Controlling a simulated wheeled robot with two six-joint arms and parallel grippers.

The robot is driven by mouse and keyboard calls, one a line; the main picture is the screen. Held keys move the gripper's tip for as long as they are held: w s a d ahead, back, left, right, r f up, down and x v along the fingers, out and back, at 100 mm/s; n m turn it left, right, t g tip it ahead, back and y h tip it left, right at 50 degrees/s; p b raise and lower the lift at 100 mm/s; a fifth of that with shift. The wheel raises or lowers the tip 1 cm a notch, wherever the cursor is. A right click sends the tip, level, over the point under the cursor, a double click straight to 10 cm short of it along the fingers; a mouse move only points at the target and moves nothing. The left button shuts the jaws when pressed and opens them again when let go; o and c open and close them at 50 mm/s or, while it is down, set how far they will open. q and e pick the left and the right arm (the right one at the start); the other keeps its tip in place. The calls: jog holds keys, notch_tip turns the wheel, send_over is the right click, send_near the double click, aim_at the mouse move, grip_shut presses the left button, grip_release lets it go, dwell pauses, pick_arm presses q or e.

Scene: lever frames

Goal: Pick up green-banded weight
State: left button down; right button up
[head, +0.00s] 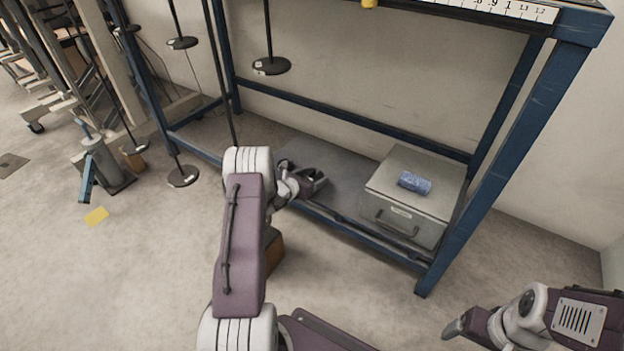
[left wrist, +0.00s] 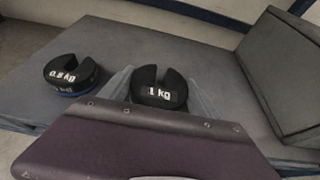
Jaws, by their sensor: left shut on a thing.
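My left gripper (head: 316,181) is low over the grey lower shelf (head: 345,180) of the blue frame. In the left wrist view it is shut on a black slotted weight (left wrist: 160,97) marked 1 KG, with one finger on each side. No green band shows on the visible part of this weight; its lower part is hidden by my gripper. A second black slotted weight (left wrist: 71,76), marked 0.8 KG with a blue band low on it, lies on the shelf to the left. My right gripper (head: 456,325) is at the lower right, away from the frame; its opening is unclear.
A grey case (head: 405,195) with a blue rolled cloth (head: 414,183) on it stands on the shelf to the right. Black disc hangers (head: 271,66) hang at the left, one disc (head: 183,177) low near the frame. A blue frame post (head: 505,150) stands at the right.

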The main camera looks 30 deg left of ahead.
pick_arm(q)
jog(key=shift+r, duration=0.2)
notch_tip(320, 180, up, 4)
jog(key=p, duration=0.4)
jog(key=shift+r, duration=0.15)
jog(key=s+d+r+p, duration=0.4)
jog(key=d+r+p, duration=0.2)
jog(key=d, duration=0.5)
jog(key=shift+r+p, duration=0.25)
jog(key=shift+p, duration=0.65)
jog(key=shift+r, duration=0.15)
notch_tip(320, 180, up, 3)
jog(key=shift+f+p, duration=0.15)
jog(key=shift+p, duration=1.05)
